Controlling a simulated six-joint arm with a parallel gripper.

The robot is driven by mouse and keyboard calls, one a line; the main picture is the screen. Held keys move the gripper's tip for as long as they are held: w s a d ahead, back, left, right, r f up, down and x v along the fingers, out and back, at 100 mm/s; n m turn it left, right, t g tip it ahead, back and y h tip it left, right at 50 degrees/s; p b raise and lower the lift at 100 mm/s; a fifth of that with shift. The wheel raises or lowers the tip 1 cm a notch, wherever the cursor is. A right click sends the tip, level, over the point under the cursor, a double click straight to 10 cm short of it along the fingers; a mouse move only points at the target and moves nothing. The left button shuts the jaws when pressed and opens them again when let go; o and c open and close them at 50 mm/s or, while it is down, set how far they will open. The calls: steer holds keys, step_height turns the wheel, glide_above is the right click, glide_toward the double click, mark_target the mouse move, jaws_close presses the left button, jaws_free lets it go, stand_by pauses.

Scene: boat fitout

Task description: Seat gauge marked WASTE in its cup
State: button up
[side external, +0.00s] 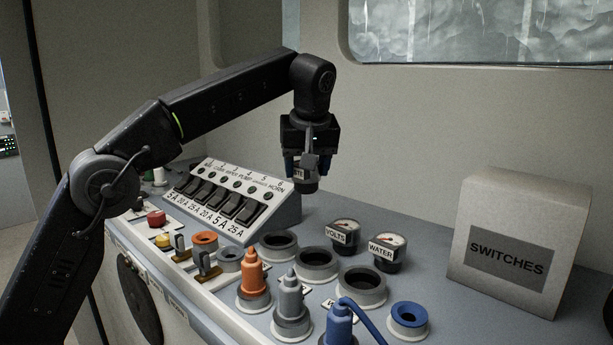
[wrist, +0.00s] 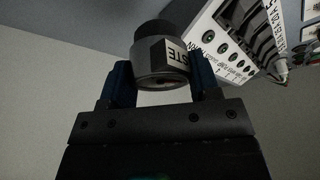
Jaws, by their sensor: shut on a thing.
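My gripper (side external: 303,165) is shut on the WASTE gauge (side external: 307,186), holding it in the air above the counter, to the right of the switch panel. In the wrist view the gauge (wrist: 152,62) is a dark round body between the blue fingers, with a white label ending in "STE" on its side. On the counter below and in front are three grey round cups with dark openings: a back one (side external: 279,254), a middle one (side external: 317,274) and a front one (side external: 362,298). I see no label saying which is for WASTE; the plates by them are partly hidden.
The VOLTS gauge (side external: 343,236) and WATER gauge (side external: 388,252) stand right of the cups. Orange (side external: 253,276), grey (side external: 290,302) and blue (side external: 339,325) plugs stand in front. A switch panel (side external: 236,200) lies left, a SWITCHES box (side external: 508,242) right.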

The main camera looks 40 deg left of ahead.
stand_by(0.3)
steer(key=s+d+f, duration=0.1)
steer(key=s+d, duration=0.2)
steer(key=d, duration=0.6)
steer(key=s+d+f, duration=0.1)
steer(key=s+d, duration=0.3)
steer(key=d, duration=0.5)
steer(key=shift+s, duration=0.3)
steer(key=shift+f, duration=0.15)
steer(key=shift+f, duration=3.35)
steer(key=shift+f, duration=0.1)
steer(key=o, duration=1.1)
steer(key=shift+c, duration=0.2)
